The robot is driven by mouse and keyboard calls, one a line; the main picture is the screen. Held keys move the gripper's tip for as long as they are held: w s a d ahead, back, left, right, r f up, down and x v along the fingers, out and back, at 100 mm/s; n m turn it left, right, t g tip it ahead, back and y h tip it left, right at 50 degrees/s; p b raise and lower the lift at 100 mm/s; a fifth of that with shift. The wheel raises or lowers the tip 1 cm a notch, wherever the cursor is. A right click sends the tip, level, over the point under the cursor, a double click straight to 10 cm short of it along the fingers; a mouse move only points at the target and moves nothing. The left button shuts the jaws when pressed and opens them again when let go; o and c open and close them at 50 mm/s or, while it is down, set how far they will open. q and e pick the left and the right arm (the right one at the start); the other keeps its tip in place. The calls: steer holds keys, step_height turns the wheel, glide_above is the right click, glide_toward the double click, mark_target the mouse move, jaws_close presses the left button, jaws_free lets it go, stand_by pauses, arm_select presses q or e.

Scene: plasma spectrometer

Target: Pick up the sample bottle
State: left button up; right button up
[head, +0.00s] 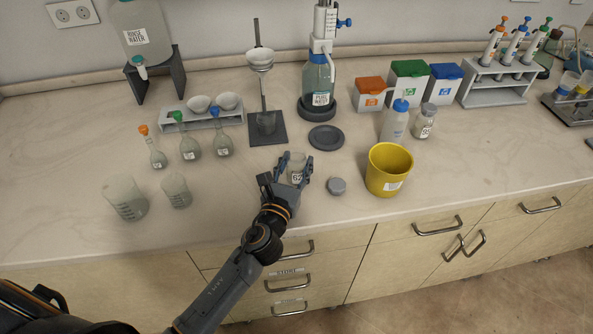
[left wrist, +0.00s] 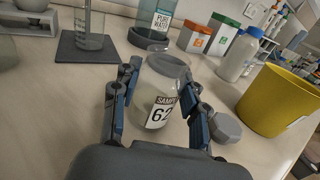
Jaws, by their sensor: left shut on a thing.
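The sample bottle (head: 297,174) is a clear, open-mouthed jar with a white label marked 62, standing upright near the front of the bench. It also shows in the left wrist view (left wrist: 160,90), between the two fingers. My left gripper (head: 295,172) is shut on the bottle, with one finger on each side; it shows in the left wrist view too (left wrist: 158,105). Whether the bottle's base touches the bench is hard to tell. A grey lid (head: 337,186) lies on the bench just right of the bottle. My right gripper is not in view.
A yellow bucket (head: 388,170) stands to the right of the lid. Behind are a grey round plate (head: 326,138) and a pure water dispenser (head: 318,85). Flasks (head: 189,148) and beakers (head: 125,199) stand to the left. The bench between beakers and bottle is clear.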

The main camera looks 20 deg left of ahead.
mark_target(296, 153)
arm_select(q)
steer(key=shift+r+p, duration=0.3)
steer(key=shift+r, duration=0.3)
step_height(296, 153, up, 3)
steer(key=shift+f+p, duration=0.2)
steer(key=shift+p, duration=0.35)
steer(key=s+d+r, duration=0.3)
steer(key=s+r, duration=0.6)
steer(key=s, duration=0.4)
steer(key=shift+s+d+r+p, duration=0.15)
steer(key=shift+s+d+p, duration=0.15)
steer(key=shift+d, duration=0.05)
